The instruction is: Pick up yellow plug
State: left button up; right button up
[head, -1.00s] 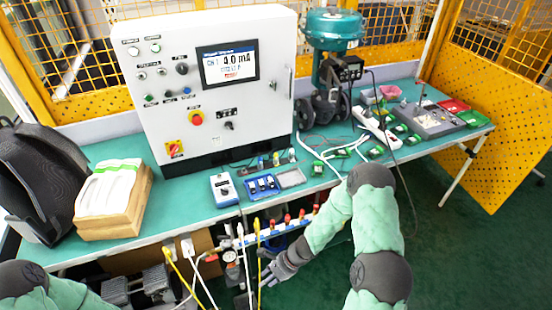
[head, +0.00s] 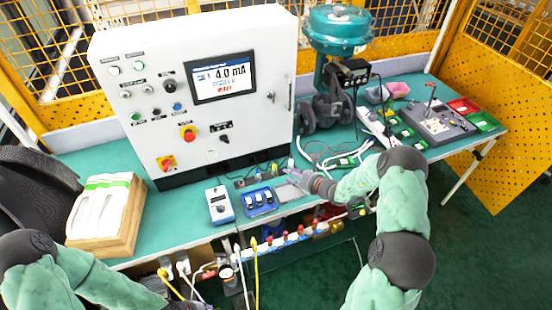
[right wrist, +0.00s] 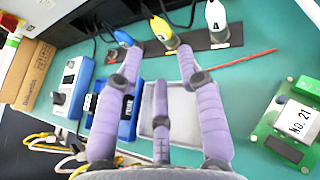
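The yellow plug (right wrist: 163,32) stands in a dark strip at the back of the table in the right wrist view, between a blue plug (right wrist: 123,38) and a white plug (right wrist: 215,18). My right gripper (right wrist: 156,62) is open and empty, its fingers spread and pointing at the plug row. The yellow plug shows between the two outer fingers, apart from them. In the head view my right gripper (head: 284,173) is over the table near the plugs; they are too small there to tell apart surely. My left arm enters at lower left, its gripper largely cut off by the bottom edge.
A grey tray (right wrist: 188,100) lies under my right fingers. A blue block with switches (head: 258,202) and a handheld meter (head: 219,204) are to its left. A green board (right wrist: 288,130) lies right. The control cabinet (head: 235,110) stands behind.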

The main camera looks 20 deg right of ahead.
aim_at(275, 170)
jog(key=x, duration=0.5)
jog(key=shift+w+a+b, duration=0.15)
jog(key=shift+b, duration=0.25)
jog(key=x, duration=0.2)
jog(key=b+x, duration=0.1)
jog(key=x, duration=0.1)
jog(key=shift+s+a+f, duration=0.1)
jog(key=shift+s+f, duration=0.1)
jog(key=shift+f, duration=0.1)
jog(key=shift+w+a+f, duration=0.15)
jog(key=shift+w, duration=0.4)
jog(key=c, duration=0.8)
